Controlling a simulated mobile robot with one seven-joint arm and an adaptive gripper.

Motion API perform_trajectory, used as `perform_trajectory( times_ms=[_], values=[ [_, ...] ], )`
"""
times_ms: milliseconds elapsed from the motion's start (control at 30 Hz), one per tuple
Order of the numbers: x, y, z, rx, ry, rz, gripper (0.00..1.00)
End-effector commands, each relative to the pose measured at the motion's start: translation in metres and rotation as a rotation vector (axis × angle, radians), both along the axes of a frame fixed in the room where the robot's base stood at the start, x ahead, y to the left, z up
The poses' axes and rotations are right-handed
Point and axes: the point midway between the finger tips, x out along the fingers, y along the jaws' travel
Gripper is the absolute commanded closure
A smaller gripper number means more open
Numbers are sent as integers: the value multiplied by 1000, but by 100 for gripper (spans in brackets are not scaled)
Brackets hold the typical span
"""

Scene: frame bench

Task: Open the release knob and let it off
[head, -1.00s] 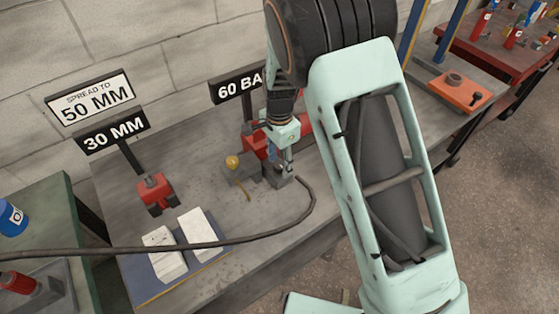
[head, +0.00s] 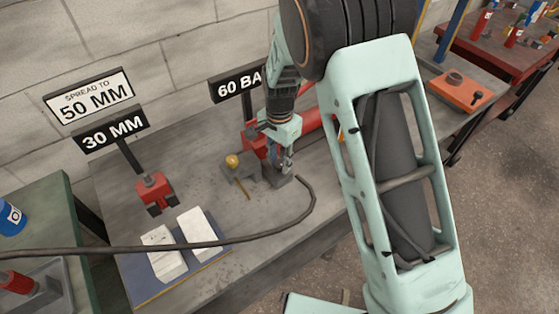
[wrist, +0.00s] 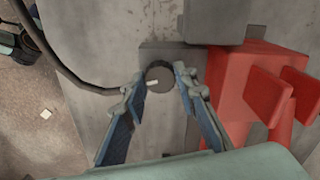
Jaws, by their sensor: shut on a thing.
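The release knob (wrist: 159,76) is a dark round knob with a small white mark, on a grey block (wrist: 168,52) in the wrist view. My gripper (wrist: 160,78) has one finger on each side of the knob and is shut on it. In the head view my gripper (head: 282,170) reaches down onto the grey block (head: 279,182) on the bench, and its fingers hide the knob.
A black hose (head: 308,203) runs from the block leftward across the bench (head: 270,235). A yellow-balled lever (head: 232,161) stands just left of my gripper. A red tool (wrist: 240,85) lies close beside it.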

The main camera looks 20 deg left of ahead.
Motion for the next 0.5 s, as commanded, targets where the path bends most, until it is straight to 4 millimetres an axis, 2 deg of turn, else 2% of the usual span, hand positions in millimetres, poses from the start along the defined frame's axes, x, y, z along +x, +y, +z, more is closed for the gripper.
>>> perform_trajectory(
  times_ms=[500],
  values=[
    [1, 0, 0, 2, -2, 490, 98]
  ],
)
